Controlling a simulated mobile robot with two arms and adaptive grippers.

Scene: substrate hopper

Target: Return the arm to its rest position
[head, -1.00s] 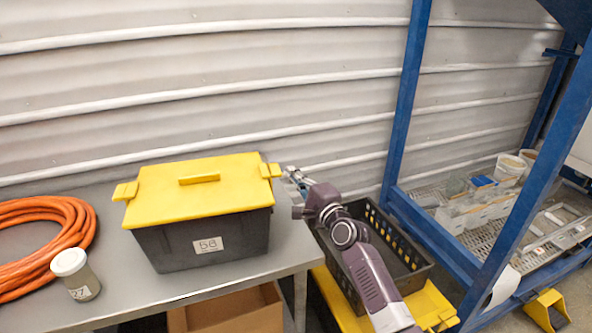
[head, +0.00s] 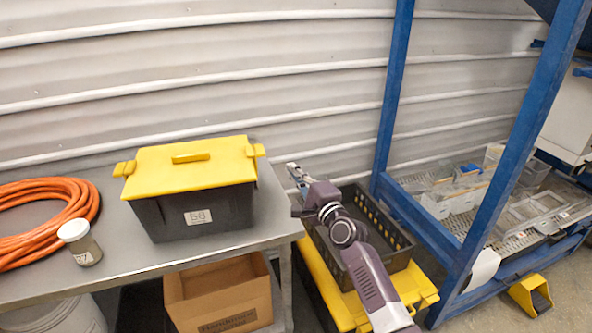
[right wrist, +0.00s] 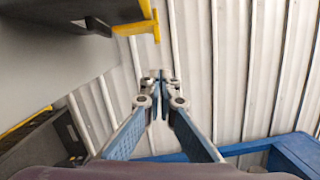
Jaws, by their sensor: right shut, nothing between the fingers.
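My right gripper (head: 293,172) is just right of the yellow-lidded bin in the head view, in front of the corrugated wall. It is shut and empty. In the right wrist view the two blue-grey fingers (right wrist: 161,82) meet at their tips with nothing between them. My right arm (head: 367,275) reaches up from the lower right of the head view, over the black crate. My left gripper is not in view.
A dark bin with a yellow lid (head: 190,168) stands on the grey table (head: 130,258), beside an orange hose (head: 45,215) and a lidded jar (head: 80,240). A black crate (head: 395,235) sits below my arm. A blue frame (head: 392,90) stands right. A cardboard box (head: 220,295) is under the table.

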